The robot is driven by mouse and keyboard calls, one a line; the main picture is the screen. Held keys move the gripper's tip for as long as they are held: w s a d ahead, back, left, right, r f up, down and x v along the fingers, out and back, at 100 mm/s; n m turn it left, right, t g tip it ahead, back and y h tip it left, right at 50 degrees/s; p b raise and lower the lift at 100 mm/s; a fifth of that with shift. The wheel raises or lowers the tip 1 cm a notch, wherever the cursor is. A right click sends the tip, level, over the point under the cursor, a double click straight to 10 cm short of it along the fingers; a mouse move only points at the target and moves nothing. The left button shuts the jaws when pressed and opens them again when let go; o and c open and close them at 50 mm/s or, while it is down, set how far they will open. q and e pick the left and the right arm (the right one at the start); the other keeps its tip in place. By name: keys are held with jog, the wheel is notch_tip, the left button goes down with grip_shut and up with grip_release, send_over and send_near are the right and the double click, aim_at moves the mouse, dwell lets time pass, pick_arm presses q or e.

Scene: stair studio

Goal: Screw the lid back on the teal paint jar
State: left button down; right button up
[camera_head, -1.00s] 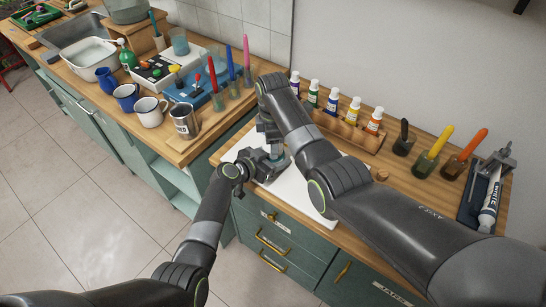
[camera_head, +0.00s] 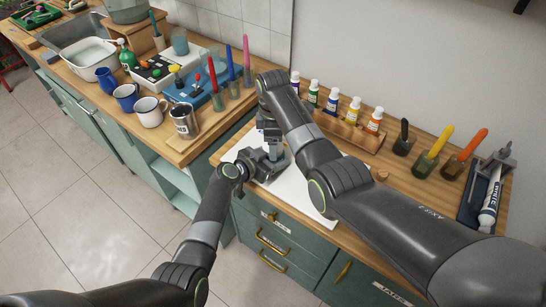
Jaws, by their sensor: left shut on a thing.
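My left gripper (camera_head: 272,163) is low over the near left part of the white board on the right counter. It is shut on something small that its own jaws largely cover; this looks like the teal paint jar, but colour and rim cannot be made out. My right gripper (camera_head: 271,135) points straight down just above the left one, at the same spot. Its fingers are hidden by the wrist and the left gripper, so I cannot see whether they are open or shut. The lid cannot be made out.
The white board (camera_head: 291,194) lies under my grippers. A wooden rack (camera_head: 345,131) of paint bottles stands behind. Brush jars (camera_head: 424,166) and a tray with a paint tube (camera_head: 490,206) are at right.

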jog(key=shift+a+r, duration=0.1)
jog(key=shift+r, duration=1.85)
jog(key=shift+c, duration=0.5)
jog(key=shift+r+n, duration=0.45)
jog(key=shift+n, duration=0.35)
notch_tip(320, 180, up, 2)
jog(key=n, duration=0.5)
jog(key=shift+r, duration=0.25)
jog(key=shift+f, duration=4)
